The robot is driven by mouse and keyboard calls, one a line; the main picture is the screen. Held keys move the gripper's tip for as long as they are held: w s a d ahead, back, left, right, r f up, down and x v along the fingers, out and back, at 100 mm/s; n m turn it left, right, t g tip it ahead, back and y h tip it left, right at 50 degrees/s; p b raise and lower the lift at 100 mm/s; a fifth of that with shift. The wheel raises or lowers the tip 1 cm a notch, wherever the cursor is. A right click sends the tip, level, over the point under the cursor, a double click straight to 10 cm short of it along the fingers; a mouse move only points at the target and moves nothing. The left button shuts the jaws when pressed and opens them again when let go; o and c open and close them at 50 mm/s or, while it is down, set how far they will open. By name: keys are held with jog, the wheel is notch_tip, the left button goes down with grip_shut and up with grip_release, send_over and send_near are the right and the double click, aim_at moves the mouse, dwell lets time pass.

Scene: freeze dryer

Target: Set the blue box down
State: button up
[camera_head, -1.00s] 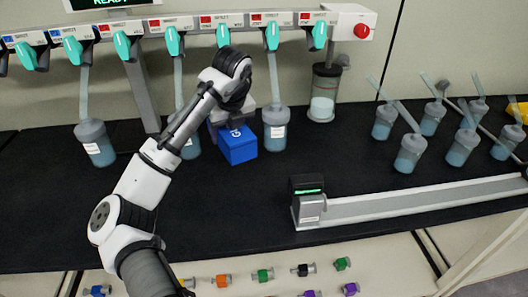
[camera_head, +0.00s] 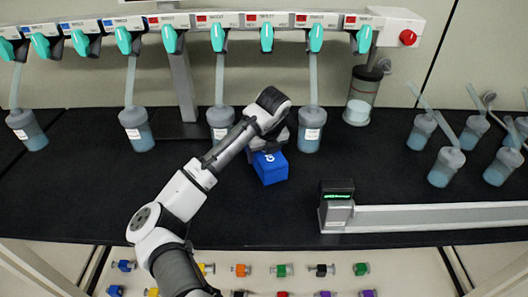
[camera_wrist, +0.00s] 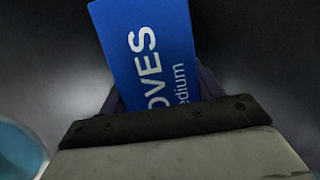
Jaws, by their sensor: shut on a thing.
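The blue box (camera_head: 270,168) is held by my gripper (camera_head: 266,147) over the black worktop, just in front of the row of hanging flasks. Its underside is at or close to the worktop; I cannot tell if it touches. In the wrist view the box (camera_wrist: 150,50) stands out from between the jaws (camera_wrist: 158,100), with white lettering "OVES" and "edium" on its face. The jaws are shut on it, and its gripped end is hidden.
Flasks hang behind, one at right (camera_head: 310,130) and one at left (camera_head: 220,122). A balance-like device (camera_head: 336,208) with a long rail (camera_head: 440,217) lies to the right. Loose flasks (camera_head: 445,165) stand far right. The black worktop (camera_head: 90,195) is bare at left.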

jog(key=shift+f, duration=0.15)
jog(key=o, duration=1.1)
jog(key=shift+c, duration=0.2)
jog(key=b+v, duration=0.1)
jog(key=v, duration=1)
jog(key=shift+r, duration=0.3)
jog(key=shift+o, duration=0.4)
jog(key=shift+s+r, duration=0.1)
jog(key=shift+r, duration=0.25)
jog(key=shift+s, duration=0.1)
